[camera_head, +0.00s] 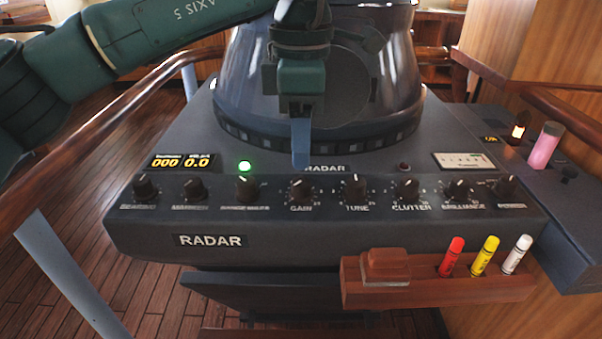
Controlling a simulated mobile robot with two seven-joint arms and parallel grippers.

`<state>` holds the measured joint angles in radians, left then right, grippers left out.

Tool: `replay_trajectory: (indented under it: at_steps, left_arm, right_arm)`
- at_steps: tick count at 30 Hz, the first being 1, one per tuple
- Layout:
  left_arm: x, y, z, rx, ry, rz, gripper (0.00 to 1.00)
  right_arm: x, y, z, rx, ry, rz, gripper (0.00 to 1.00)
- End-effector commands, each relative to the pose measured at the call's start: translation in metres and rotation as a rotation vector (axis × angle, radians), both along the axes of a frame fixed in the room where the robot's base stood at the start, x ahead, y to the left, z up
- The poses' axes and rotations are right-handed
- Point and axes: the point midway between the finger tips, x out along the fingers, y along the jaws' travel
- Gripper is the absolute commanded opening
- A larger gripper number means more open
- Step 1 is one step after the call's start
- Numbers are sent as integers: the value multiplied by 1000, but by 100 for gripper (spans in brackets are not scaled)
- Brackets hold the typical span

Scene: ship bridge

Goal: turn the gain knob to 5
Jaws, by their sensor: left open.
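The gain knob (301,190) is a small black knob with a pale pointer mark, above the word GAIN on the front panel of the radar console (330,236). Its pointer looks turned slightly left of straight up; the scale numbers are too small to read. My left gripper (300,160) hangs above and just behind the gain knob, pointing down, with blue-grey fingers seen nearly edge-on as one. It is open, holds nothing and appears apart from the knob. My right gripper is not in view.
The tune knob (355,187) and range knob (246,188) flank the gain knob in a row of several. The radar hood (245,85) rises behind my gripper. A wooden tray (430,291) with red, yellow and white markers juts out at lower right. A pink cylinder (545,145) stands right.

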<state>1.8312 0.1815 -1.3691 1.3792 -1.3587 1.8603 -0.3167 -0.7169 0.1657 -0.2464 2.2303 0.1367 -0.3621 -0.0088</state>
Motion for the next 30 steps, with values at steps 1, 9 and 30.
replay_trajectory:
  at_steps: [1, 9, 30]
  left_arm:
    - [0, 1, -12, -1, 3, 0, 48]
    - [0, 0, -53, -2, 1, 0, 48]
    - [0, 0, -63, -3, 0, 0, 27]
  right_arm:
    - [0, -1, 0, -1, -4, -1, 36]
    - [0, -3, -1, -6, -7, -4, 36]
    - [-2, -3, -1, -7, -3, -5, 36]
